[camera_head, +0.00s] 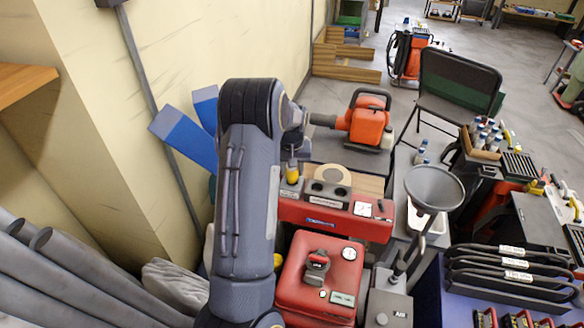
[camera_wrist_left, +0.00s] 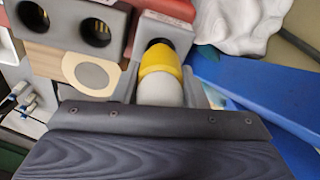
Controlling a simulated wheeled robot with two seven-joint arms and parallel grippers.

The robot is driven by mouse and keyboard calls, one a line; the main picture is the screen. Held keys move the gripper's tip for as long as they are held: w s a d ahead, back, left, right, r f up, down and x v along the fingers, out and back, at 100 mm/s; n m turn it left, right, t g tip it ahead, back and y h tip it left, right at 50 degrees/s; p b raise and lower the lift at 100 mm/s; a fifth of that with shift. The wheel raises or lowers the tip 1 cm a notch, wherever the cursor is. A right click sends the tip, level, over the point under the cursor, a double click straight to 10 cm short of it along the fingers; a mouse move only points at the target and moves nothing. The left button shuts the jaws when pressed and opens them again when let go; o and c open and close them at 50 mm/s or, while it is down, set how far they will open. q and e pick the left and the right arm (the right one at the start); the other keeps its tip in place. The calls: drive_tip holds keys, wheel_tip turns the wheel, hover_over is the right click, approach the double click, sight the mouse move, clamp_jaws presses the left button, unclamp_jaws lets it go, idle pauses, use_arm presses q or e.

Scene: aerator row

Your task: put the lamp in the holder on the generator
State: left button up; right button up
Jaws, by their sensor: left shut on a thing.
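The lamp (camera_wrist_left: 160,75), with a yellow part and a white part, is in my left gripper (camera_wrist_left: 162,98). Its yellow end points at the dark opening of a grey socket block (camera_wrist_left: 172,30). I cannot tell whether its tip is inside. In the head view the lamp (camera_head: 292,174) shows as a small yellow piece below my left gripper (camera_head: 292,158), at the left end of the holder. The holder (camera_head: 328,191) has two open round sockets beside it and stands on the red generator (camera_head: 322,222). My right gripper is out of view.
A pale round disc (camera_head: 332,173) lies just behind the holder. An orange machine (camera_head: 368,122) stands farther back. A grey funnel (camera_head: 434,188) is to the right. Blue boards (camera_head: 183,138) lean at the wall on the left, close to my left arm.

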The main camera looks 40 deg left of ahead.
use_arm(q)
drive_tip(key=shift+f+b, duration=0.85)
drive_tip(key=shift+f, duration=0.55)
drive_tip(key=o, duration=1.1)
drive_tip(key=shift+s+d+r+p, duration=0.1)
drive_tip(key=shift+r+p, duration=0.05)
drive_tip(key=shift+r, duration=1.15)
drive_tip(key=shift+s+d+r+p, duration=0.1)
drive_tip(key=shift+s+r+p, duration=0.1)
drive_tip(key=shift+r, duration=1.15)
drive_tip(key=shift+s+d+r+p, duration=0.1)
drive_tip(key=shift+r+p, duration=0.05)
drive_tip(key=shift+r, duration=1.15)
